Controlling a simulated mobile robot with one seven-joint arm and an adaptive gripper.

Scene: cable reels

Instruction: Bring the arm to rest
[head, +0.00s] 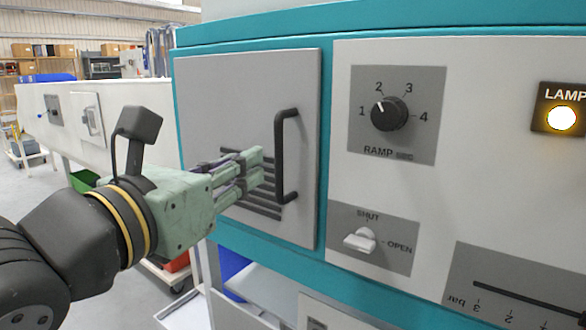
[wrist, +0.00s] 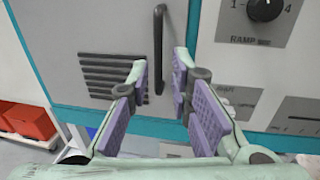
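My gripper (head: 258,168) is in front of the grey door (head: 220,90) of a teal-edged cabinet, near the door's black bar handle (head: 287,155). In the wrist view my gripper (wrist: 161,70) has its two purple-padded fingers spread apart. The upright handle (wrist: 158,40) shows in the gap between the fingertips, with clear space on both sides. The fingers hold nothing. The door looks closed. How far the fingertips are from the door is hard to tell.
Right of the door are a RAMP knob (head: 388,114), a white SHUT/OPEN lever (head: 360,241), a lit lamp (head: 561,118) and a bar slider (head: 525,300). Red bins (wrist: 28,122) stand low at left. Open floor and a white bench (head: 70,125) lie behind my arm.

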